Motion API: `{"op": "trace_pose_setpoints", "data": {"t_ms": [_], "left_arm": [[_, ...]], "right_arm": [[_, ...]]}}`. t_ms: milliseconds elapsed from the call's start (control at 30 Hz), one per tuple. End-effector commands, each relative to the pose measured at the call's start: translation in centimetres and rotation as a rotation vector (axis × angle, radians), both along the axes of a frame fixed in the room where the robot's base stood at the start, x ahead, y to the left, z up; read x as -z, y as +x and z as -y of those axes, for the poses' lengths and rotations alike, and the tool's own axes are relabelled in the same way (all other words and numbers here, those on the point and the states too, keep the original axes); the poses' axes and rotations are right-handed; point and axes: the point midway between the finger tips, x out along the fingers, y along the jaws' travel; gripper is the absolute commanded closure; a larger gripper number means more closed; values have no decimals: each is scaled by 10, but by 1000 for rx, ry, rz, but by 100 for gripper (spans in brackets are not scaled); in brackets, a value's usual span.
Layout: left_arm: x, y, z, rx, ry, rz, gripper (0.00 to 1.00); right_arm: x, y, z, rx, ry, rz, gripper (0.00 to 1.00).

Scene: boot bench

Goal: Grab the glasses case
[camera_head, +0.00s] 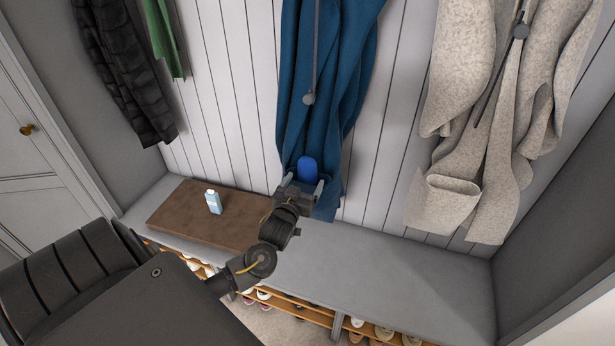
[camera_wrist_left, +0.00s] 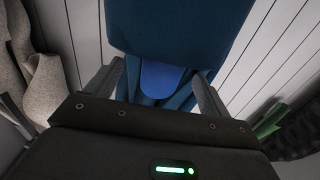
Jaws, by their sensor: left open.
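A bright blue, round-ended object, which looks like the glasses case (camera_head: 307,168), shows against the front of the dark blue hanging coat (camera_head: 330,80). In the left wrist view the blue case (camera_wrist_left: 165,80) sticks out from the edge of a dark blue cloth panel (camera_wrist_left: 178,28), perhaps a pocket. My left gripper (camera_head: 301,184) is open in front of the coat, its fingers on either side of the case in the picture. Whether they touch it I cannot tell. The case's other end is hidden. My right gripper is not in view.
A grey bench (camera_head: 390,262) runs below, with a brown board (camera_head: 180,212) and a small light-blue carton (camera_head: 213,202) on it. Shoes stand on racks underneath. A beige coat (camera_head: 455,130) hangs right, a black jacket (camera_head: 122,75) and green cloth (camera_head: 162,38) left.

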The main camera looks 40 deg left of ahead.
Motion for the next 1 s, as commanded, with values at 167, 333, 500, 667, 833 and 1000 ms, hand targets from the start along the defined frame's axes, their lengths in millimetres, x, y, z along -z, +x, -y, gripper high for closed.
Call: {"op": "trace_pose_setpoints", "data": {"t_ms": [167, 333, 500, 667, 833, 1000], "left_arm": [[-2, 5, -3, 0, 2, -1, 19], [-8, 27, -16, -1, 3, -1, 19], [-4, 44, -22, 1, 2, -1, 19], [-2, 47, -23, 2, 1, -3, 19], [-3, 47, -23, 1, 2, -2, 25], [-3, 47, -23, 1, 1, -1, 48]], "right_arm": [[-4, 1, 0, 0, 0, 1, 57], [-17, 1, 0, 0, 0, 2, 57], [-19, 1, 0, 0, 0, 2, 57], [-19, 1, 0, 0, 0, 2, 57], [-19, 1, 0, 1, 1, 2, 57], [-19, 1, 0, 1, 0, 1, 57]]}}
